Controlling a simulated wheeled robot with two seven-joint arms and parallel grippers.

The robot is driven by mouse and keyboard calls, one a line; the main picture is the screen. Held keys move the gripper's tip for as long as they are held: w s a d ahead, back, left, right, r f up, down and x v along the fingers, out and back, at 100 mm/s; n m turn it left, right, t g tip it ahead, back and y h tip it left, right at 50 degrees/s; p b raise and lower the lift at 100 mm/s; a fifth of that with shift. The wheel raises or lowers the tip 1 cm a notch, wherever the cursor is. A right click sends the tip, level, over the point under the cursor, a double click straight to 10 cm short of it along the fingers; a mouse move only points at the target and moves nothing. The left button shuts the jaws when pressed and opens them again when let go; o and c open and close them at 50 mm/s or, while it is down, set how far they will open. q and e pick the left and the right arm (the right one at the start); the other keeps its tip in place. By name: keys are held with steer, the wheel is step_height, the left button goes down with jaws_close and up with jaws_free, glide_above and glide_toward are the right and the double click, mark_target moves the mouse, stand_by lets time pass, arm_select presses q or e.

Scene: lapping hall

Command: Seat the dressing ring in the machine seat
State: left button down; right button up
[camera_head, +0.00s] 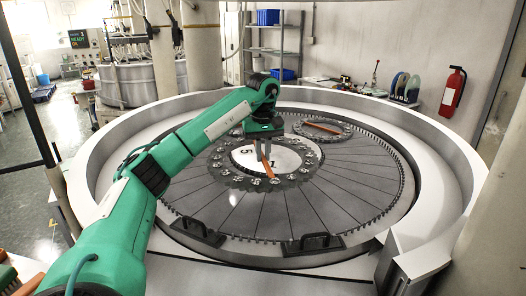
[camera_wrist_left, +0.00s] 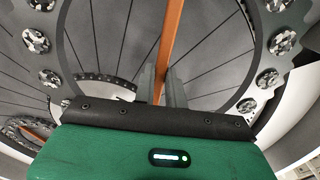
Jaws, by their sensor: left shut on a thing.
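The dressing ring (camera_head: 222,176) is a grey ring with round studs and an orange bar across it. My left gripper (camera_head: 265,153) is shut on this bar. The wrist view shows the bar running up between the gripper fingers (camera_wrist_left: 163,86), with the studded ring (camera_wrist_left: 277,62) on both sides. The ring appears raised: grooved plate shows through it in the wrist view, while the numbered white centre (camera_head: 283,158) shows through it in the head view. Which place is the seat I cannot tell. My right gripper is not in view.
A second ring with an orange bar (camera_head: 322,128) lies on the grooved plate (camera_head: 345,190) at the back right. A high pale rim (camera_head: 440,150) surrounds the plate. Black handles (camera_head: 313,243) stand at its front edge. The plate's right side is clear.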

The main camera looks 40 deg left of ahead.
arm_select(q)
glide_above(263, 205)
step_height(263, 205, down, 7)
steer(key=f, duration=0.1)
steer(key=f+p, duration=0.1)
steer(key=f, duration=0.1)
steer(key=shift+w+a+f, duration=0.15)
steer(key=shift+a+f, duration=0.05)
steer(key=shift+f, duration=0.1)
steer(key=shift+f+p, duration=0.45)
steer(key=shift+f, duration=0.7)
steer(key=shift+f+p, duration=0.5)
steer(key=shift+f, duration=0.95)
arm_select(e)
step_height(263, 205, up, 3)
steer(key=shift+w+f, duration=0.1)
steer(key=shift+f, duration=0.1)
arm_select(q)
steer(key=c, duration=1.6)
jaws_free()
steer(key=shift+d+f, duration=0.1)
steer(key=shift+o, duration=0.7)
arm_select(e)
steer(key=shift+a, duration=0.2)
